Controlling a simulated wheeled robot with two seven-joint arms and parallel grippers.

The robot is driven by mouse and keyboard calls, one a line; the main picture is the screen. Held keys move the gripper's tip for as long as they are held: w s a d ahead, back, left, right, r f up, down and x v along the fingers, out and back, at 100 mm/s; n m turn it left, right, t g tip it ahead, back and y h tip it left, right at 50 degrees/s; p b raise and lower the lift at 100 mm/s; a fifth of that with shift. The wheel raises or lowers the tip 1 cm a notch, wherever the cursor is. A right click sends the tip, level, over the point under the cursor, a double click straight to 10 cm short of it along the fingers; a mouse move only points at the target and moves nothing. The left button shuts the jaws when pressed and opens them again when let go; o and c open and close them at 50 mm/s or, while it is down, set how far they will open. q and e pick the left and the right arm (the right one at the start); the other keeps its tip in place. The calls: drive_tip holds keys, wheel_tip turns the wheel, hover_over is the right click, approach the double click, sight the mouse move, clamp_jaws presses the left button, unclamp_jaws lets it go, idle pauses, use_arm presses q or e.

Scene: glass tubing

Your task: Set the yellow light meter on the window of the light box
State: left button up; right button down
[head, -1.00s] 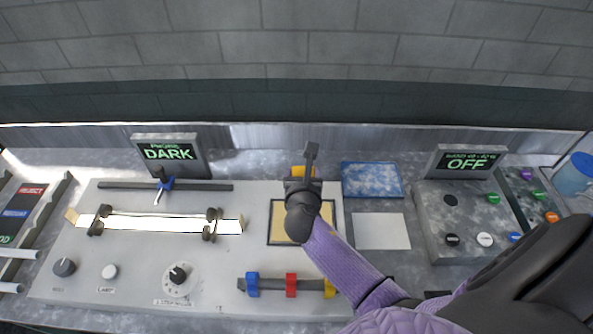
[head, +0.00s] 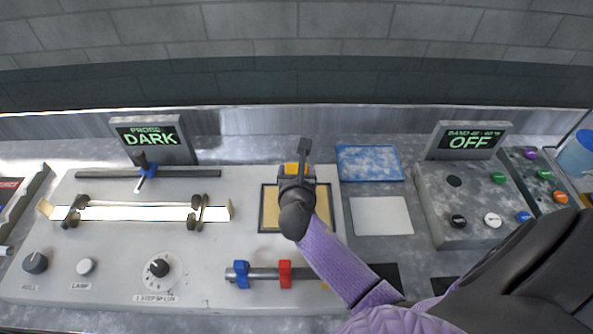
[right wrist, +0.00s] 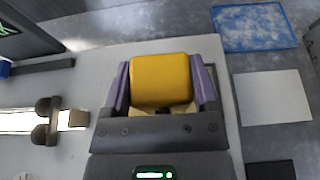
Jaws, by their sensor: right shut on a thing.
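The yellow light meter (head: 291,169) is held in my right gripper (head: 297,175), largely hidden by the gripper in the head view. In the right wrist view the meter (right wrist: 160,82) sits between the two purple fingers, which are shut on its sides. A tan square with a dark frame (head: 269,210) is set in the pale panel (head: 225,180); gripper and meter overlap its upper part. I cannot tell whether the meter touches it. I cannot tell for sure which surface is the light box's window. My left gripper is not in view.
A glowing tube (head: 135,213) rests in black clamps at left, below a DARK display (head: 150,139). A blue tray (head: 368,162) and pale square pad (head: 381,216) lie right of the panel. A grey button box (head: 470,205) has an OFF display (head: 469,142). A rail carries blue and red sliders (head: 285,274).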

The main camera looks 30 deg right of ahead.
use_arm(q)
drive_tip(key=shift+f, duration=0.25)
use_arm(e)
drive_tip(key=shift+f, duration=0.35)
unclamp_jaws()
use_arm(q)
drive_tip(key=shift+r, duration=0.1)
use_arm(e)
drive_tip(key=shift+s, duration=0.1)
